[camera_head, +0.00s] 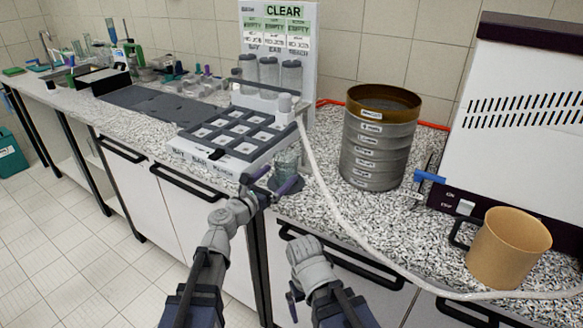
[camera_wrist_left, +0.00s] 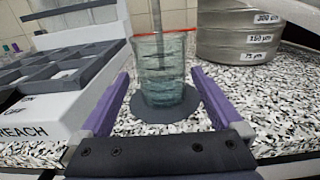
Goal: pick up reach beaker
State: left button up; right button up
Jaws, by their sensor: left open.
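The clear glass beaker (camera_head: 287,160) with faint bluish-green contents stands upright at the bench's front edge, right of the white tray. I see no finger closed on the glass. My right gripper (camera_head: 293,297) hangs low before the cabinets; its jaws do not show clearly.
The white tray (camera_head: 262,155) with dark compartments, marked REACH, stands close left of the beaker. A sieve stack (camera_head: 378,140), a pale hose (camera_head: 325,195) and a tan cup (camera_head: 508,248) are to the right. A CLEAR sign board (camera_head: 307,75) stands behind.

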pick_arm(q)
jog(key=shift+x, duration=1.35)
jog(key=shift+f+b+x, duration=0.2)
jog(key=shift+x, duration=1.1)
jog(key=shift+f+b+x, duration=0.15)
jog(key=shift+b+x, duration=0.05)
jog(key=shift+x, duration=1.1)
jog(key=shift+s, duration=0.15)
jog(key=c, duration=1.5)
pick_arm(e)
jog(key=shift+f, duration=0.35)
pick_arm(q)
jog(key=shift+r, duration=0.3)
pick_arm(e)
jog(key=shift+r, duration=0.25)
